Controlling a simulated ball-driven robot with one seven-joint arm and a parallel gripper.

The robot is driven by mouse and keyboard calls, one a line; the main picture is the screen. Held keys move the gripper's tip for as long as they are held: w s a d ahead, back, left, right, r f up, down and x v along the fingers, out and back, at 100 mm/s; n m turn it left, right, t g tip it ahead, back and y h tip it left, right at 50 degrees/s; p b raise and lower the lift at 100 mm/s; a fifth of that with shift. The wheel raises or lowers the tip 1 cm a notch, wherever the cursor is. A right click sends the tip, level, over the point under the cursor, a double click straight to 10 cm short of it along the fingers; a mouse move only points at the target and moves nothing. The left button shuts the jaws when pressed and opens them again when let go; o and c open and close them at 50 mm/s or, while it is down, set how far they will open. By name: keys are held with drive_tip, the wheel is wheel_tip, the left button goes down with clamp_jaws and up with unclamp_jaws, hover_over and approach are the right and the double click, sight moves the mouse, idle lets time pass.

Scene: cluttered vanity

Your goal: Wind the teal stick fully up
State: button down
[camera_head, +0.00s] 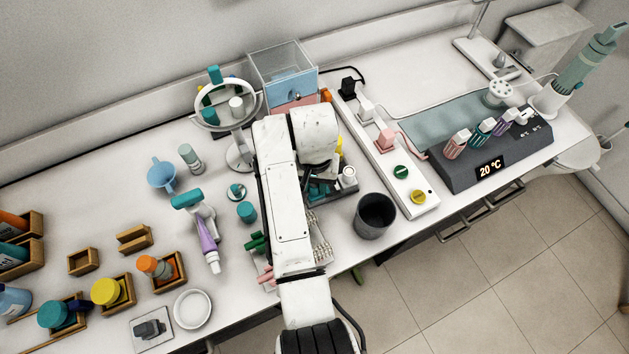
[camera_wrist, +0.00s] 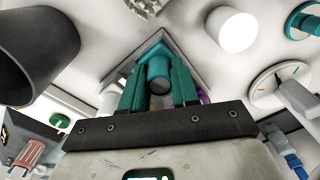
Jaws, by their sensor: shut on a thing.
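The teal stick (camera_wrist: 157,68) shows in the wrist view as a short teal cylinder with a dark round end facing me. It stands between the two teal fingers of my gripper (camera_wrist: 158,86), which is shut on it. A grey square tray (camera_wrist: 190,52) lies behind the stick. In the head view, my gripper (camera_head: 320,190) is low beside the grey tray, mostly covered by my white arm. I cannot make out the stick apart from the fingers there, nor how far it is wound.
A dark bin (camera_head: 375,216) stands right of my gripper; it also shows in the wrist view (camera_wrist: 38,50). A white power strip (camera_head: 395,165) with plugs and knobs lies beyond it. A round mirror (camera_head: 228,104) and drawer box (camera_head: 284,76) stand behind. Bottles and wooden holders crowd the left.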

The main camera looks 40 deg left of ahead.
drive_tip(key=shift+n, duration=1.1)
drive_tip(key=c, duration=0.8)
unclamp_jaws()
wheel_tip(320, 180, up, 11)
drive_tip(key=shift+f, duration=0.1)
drive_tip(key=shift+s, duration=0.1)
